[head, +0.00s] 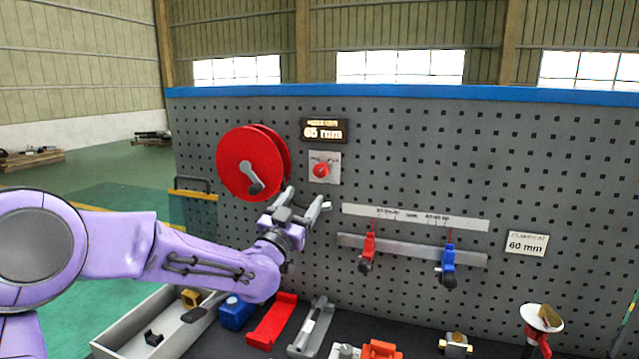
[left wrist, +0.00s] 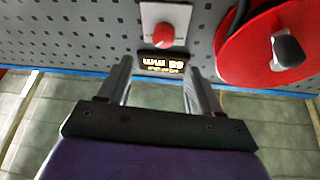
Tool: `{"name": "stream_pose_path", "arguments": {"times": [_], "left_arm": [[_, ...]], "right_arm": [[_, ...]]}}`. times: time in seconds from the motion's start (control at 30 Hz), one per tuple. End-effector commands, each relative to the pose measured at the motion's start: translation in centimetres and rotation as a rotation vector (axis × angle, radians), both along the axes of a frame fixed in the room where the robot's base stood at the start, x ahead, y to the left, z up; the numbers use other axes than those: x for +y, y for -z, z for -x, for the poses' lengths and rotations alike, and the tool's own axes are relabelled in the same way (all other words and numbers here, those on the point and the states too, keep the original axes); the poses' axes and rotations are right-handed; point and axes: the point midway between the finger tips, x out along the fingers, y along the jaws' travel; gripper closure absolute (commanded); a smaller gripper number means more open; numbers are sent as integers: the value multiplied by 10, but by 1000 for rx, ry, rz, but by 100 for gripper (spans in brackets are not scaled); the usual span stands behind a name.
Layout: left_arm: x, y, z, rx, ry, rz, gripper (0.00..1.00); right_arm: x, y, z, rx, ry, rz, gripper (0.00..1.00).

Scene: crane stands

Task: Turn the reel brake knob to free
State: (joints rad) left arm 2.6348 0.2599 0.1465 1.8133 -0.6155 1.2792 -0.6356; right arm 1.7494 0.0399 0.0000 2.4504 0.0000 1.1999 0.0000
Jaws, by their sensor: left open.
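The red reel brake knob (head: 321,171) sits on a small pale plate (head: 333,160) on the pegboard, right of the red reel (head: 248,165). In the left wrist view the knob (left wrist: 164,38) is upside down, above and between my finger tips. My left gripper (head: 306,204) is open and empty, just below and left of the knob plate; its two fingers (left wrist: 160,75) show in the wrist view. It looks apart from the knob. The marks on the plate are too small to read. My right gripper is not in view.
The reel's crank handle (head: 256,187) is close to my left gripper. A display (head: 324,130) reading 65 mm hangs above the knob. A rail (head: 412,249) with red and blue clamps is to the right. A tray (head: 150,335) and several parts lie on the bench below.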

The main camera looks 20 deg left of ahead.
Motion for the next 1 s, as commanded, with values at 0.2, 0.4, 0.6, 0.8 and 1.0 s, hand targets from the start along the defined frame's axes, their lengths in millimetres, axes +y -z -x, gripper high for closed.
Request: {"name": "stream_pose_path", "arguments": {"times": [0.2, 0.4, 0.6, 0.8, 1.0], "left_arm": [[1, -23, -37, 2, -9, 1, 36], [-4, -37, -75, 2, -9, 1, 36], [-8, -40, -91, 3, -7, 0, 36], [-9, -39, -92, 2, -5, 1, 36], [-9, -39, -92, 1, -5, 1, 88]], "right_arm": [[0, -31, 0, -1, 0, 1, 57], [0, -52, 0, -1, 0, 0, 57], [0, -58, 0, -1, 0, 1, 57], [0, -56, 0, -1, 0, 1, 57], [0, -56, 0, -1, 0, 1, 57]]}}
